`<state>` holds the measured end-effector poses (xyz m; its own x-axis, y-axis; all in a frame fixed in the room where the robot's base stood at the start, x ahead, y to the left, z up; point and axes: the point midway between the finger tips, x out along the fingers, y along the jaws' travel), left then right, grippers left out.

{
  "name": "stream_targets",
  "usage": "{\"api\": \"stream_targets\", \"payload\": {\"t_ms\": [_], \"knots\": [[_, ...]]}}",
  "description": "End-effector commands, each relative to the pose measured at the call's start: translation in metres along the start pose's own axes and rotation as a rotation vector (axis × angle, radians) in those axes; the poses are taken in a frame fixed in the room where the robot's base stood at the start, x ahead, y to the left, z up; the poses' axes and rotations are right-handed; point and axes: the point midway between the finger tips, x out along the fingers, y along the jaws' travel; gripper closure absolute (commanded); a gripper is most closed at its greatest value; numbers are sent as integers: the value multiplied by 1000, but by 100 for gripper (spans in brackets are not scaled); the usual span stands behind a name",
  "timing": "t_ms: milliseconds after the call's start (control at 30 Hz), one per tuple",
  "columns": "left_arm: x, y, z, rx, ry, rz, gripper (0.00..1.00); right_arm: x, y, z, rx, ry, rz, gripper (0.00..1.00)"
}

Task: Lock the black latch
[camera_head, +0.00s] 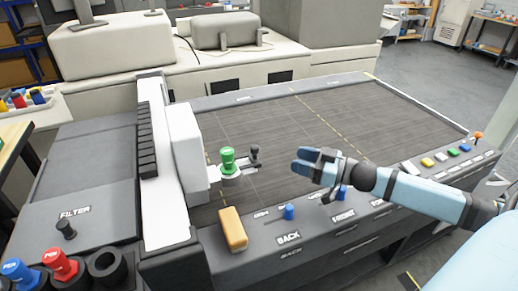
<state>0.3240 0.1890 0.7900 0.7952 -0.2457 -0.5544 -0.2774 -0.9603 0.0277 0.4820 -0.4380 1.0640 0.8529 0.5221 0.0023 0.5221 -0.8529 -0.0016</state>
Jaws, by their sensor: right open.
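A small black-knobbed latch (255,154) stands on the machine's grey bed, just right of a green knob (228,160) on a round metal base. Whether it is locked cannot be told from this view. My right gripper (301,161) reaches in from the right with blue fingers pointing left. It is open and empty, a short way right of the black latch and apart from it in the picture. Another black knob (66,229) stands on the panel marked FILTER at the lower left. My left gripper is not in view.
The front panel carries a tan block (232,229), blue levers (289,212) and coloured buttons (427,162). A white upright housing (186,148) stands left of the green knob. Red and blue pieces (60,264) sit at the lower left. The bed behind my gripper is clear.

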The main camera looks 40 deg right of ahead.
Motion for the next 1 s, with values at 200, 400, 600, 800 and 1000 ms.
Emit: {"api": "stream_targets", "payload": {"t_ms": [200,400,600,800,1000], "knots": [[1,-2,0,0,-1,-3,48,30,0,-2,-2,4,-1,50],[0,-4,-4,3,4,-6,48,56,1,-2,-2,3,0,50],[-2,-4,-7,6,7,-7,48,83,1,-2,-3,3,0,50],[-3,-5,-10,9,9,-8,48,105,0,-2,-2,2,1,50],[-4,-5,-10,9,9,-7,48,115,0,-1,-2,1,0,50]]}}
